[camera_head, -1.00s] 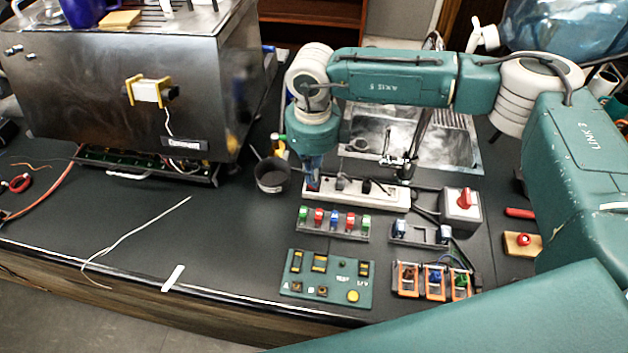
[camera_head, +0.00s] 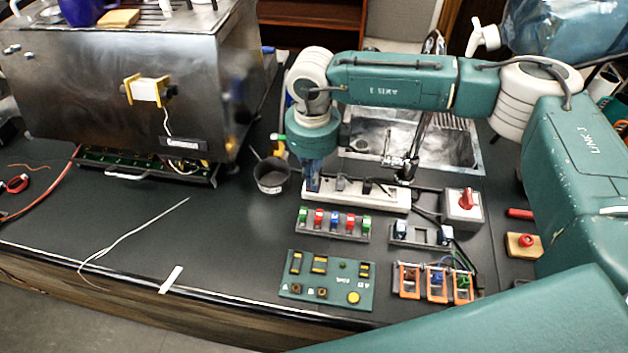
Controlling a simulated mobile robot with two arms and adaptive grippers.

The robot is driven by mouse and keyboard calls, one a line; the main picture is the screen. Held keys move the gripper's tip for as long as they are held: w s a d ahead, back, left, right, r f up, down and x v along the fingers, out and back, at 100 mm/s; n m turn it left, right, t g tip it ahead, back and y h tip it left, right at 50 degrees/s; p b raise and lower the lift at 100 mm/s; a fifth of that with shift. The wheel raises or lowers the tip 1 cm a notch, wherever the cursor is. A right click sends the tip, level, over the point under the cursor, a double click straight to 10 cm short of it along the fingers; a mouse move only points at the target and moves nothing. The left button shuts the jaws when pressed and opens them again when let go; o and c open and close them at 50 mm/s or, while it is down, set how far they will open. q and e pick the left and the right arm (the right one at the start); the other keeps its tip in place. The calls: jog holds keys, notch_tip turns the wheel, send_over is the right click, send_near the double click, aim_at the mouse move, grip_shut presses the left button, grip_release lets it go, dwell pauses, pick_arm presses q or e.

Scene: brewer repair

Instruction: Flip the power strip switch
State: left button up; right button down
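The white power strip (camera_head: 357,197) lies on the dark counter in front of the sink, with black plugs in its middle. My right gripper (camera_head: 313,186) points down at the strip's left end. Its fingers look close together and at or just above the strip; I cannot tell whether they touch it or are open or shut. The gripper hides the left end, and the switch cannot be made out clearly. My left gripper is not in view.
A small dark pot (camera_head: 271,177) stands just left of my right gripper. A rack of coloured parts (camera_head: 334,223) and a green button panel (camera_head: 327,280) lie in front of the strip. A grey box with a red knob (camera_head: 463,206) stands right. The steel brewer (camera_head: 130,90) fills the left.

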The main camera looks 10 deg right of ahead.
jog(key=shift+r, duration=0.55)
jog(key=shift+r+p, duration=1.2)
jog(key=shift+r, duration=1.6)
